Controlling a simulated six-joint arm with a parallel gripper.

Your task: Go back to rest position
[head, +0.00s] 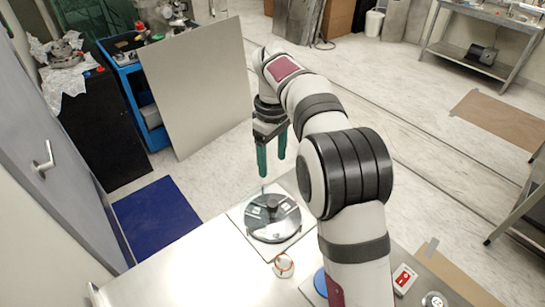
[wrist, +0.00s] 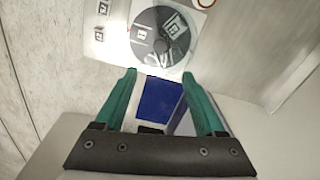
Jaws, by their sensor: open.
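My gripper (head: 271,158) has green fingers and hangs above the near table, pointing down. It is open and empty. In the wrist view the two green fingers (wrist: 166,76) stand apart with nothing between them but the background. A round dark disc-shaped device (head: 272,217) with small square markers lies on a pale plate (head: 240,216) on the table, below and in front of the fingers. The disc also shows in the wrist view (wrist: 148,40), beyond the fingertips, and the fingers are clear of it.
A small round ring-like container (head: 284,265) and a blue round item (head: 320,282) are on the table (head: 190,275). A red and white switch box (head: 404,279) sits to the right. A large grey panel (head: 198,85) leans by a blue cart (head: 150,115). A blue mat (head: 155,218) lies on the floor.

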